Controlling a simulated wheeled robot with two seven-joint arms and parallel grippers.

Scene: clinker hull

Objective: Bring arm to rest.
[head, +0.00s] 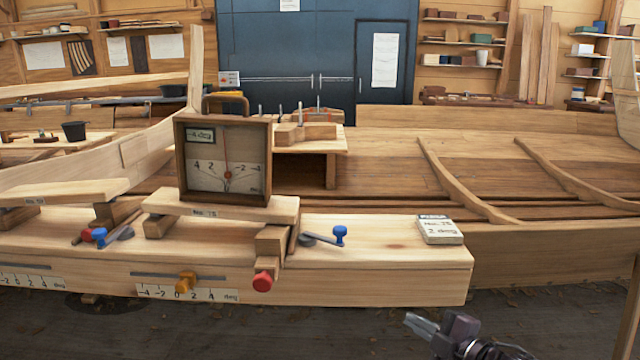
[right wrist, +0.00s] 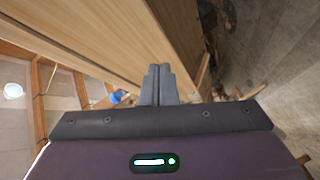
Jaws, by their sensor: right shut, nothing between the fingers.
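My right gripper (head: 422,326) is in the lower right of the head view, in front of the bench and below its right end. Its fingers are together with nothing between them. In the right wrist view the closed fingers (right wrist: 158,84) point along the pale wooden bench. My left gripper does not show in the head view.
The wooden bench (head: 390,284) spans the left and middle. On it stand a boxed dial gauge (head: 224,178), a blue-knobbed lever (head: 340,235) and a label block (head: 440,230). The planked hull (head: 390,165) lies behind. Floor (head: 560,315) right of my gripper looks open.

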